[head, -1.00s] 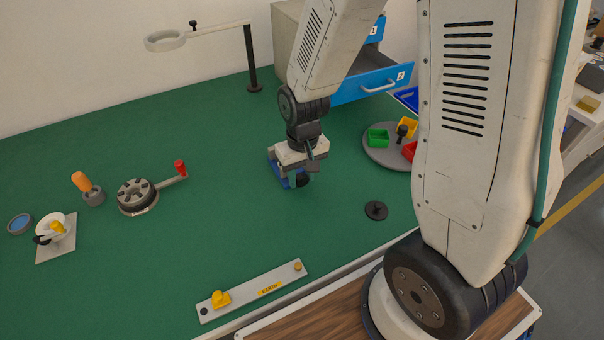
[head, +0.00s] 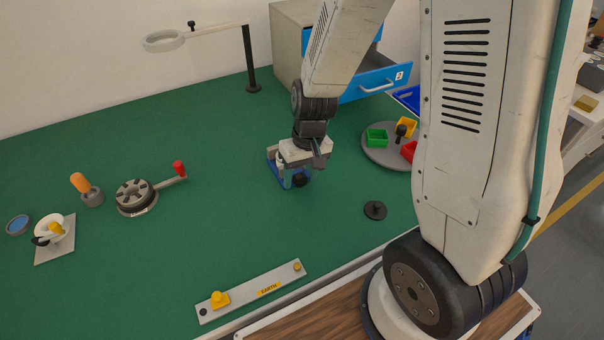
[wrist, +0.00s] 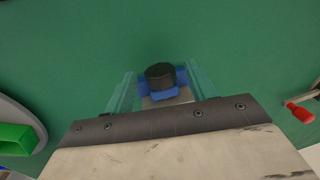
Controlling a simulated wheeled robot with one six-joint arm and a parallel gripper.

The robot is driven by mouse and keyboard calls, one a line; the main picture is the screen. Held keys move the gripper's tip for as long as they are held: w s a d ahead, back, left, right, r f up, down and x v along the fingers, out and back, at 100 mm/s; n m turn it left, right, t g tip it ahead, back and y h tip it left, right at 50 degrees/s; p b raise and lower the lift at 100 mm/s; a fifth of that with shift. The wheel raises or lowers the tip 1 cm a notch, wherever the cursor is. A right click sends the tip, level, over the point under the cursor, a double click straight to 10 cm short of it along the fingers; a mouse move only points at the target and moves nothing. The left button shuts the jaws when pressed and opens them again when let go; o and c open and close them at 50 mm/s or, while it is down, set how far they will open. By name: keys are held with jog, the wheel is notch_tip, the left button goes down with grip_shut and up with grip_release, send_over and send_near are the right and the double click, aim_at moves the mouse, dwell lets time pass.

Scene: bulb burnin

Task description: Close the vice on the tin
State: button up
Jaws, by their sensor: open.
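The blue vice (head: 273,156) stands on the green bench, partly hidden by my gripper in the head view. Its black knob (head: 300,180) faces the front of the bench. In the wrist view the knob (wrist: 160,75) shows in front of the blue body (wrist: 163,94) and a grey part. My gripper (wrist: 160,88) is open, with one pale, see-through finger on each side of the knob, apart from it. In the head view my gripper (head: 303,168) is over the vice. A small pale shape sits by the vice; I cannot tell whether it is the tin.
A rotary fixture (head: 136,196) with a red-handled crank (head: 179,168) stands left of the vice. A round grey tray (head: 372,156) with coloured bins is to the right. A black disc (head: 375,210) and an EARTH strip (head: 250,291) lie nearer. Bench between is clear.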

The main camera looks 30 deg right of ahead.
jog(key=shift+d+r, duration=0.2)
jog(key=shift+r, duration=1.1)
jog(key=shift+d+r, duration=0.15)
jog(key=shift+r, duration=1.1)
jog(key=shift+d+r, duration=0.2)
jog(key=shift+r, duration=1.1)
jog(key=shift+c, duration=0.2)
